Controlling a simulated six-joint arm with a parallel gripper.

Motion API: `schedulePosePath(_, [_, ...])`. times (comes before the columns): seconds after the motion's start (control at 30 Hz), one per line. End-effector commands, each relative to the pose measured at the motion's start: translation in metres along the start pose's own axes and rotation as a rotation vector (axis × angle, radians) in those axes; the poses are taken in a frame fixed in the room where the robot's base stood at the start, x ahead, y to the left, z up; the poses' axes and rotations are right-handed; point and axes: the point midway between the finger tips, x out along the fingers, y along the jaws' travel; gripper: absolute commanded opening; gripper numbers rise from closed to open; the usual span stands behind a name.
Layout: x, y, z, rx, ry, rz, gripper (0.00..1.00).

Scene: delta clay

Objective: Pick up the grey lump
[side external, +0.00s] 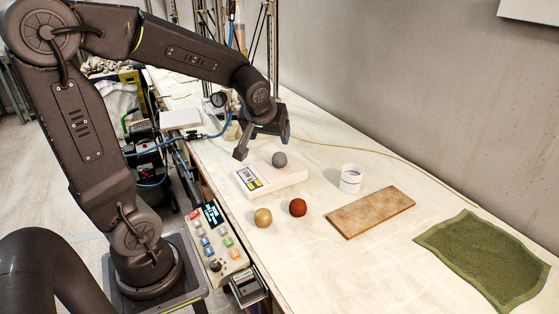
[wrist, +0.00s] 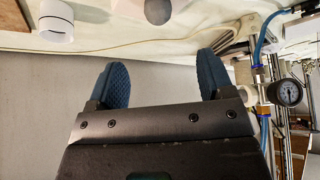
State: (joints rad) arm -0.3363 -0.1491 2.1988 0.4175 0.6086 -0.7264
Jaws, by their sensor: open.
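In the wrist view the lump (wrist: 157,11) shows at the top edge, partly cut off, beyond the open blue fingertips (wrist: 162,64). I cannot tell the exact height of the fingers over the lump.
A tan ball (side external: 263,217) and a red-brown ball (side external: 298,207) lie in front of the scale. A white cup (side external: 351,181), a brown board (side external: 371,212) and a green mat (side external: 487,257) are to the right. A control box (side external: 218,240) sits at the table's near edge.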

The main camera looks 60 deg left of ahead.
Motion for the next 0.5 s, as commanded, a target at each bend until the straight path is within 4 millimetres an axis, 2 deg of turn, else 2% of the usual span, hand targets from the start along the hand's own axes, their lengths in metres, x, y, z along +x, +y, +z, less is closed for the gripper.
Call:
schedulePosePath(0.4, [0.07, -0.001, -0.001, -0.008, -0.002, -0.005, 0.74])
schedulePosePath(0.5, [0.081, -0.001, -0.002, -0.009, -0.001, -0.005, 0.74])
